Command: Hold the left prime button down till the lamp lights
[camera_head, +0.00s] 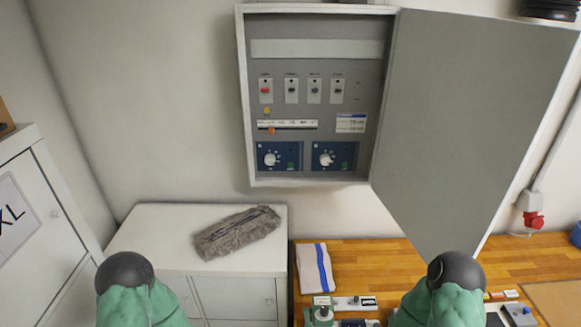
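An open grey wall cabinet (247,100) holds a control panel. Low in it are two blue modules. The left module (281,147) has a white dial (270,160) and a small dark green spot (294,165) at its lower right. The right module (340,147) has a matching white dial (326,160) and green spot (346,165). Which part is the left prime button, and which the lamp, is too small to tell. A yellow dot (267,111) and an orange dot (271,131) sit above the left module. Neither of my grippers shows; only green arm parts with dark caps show low in view.
The grey cabinet door (465,120) hangs open to the right. A furry grey-brown pad (237,233) lies on a white cupboard (150,222). A wooden bench (375,263) holds a blue-striped cloth (314,268) and small devices. The wall before the panel looks clear.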

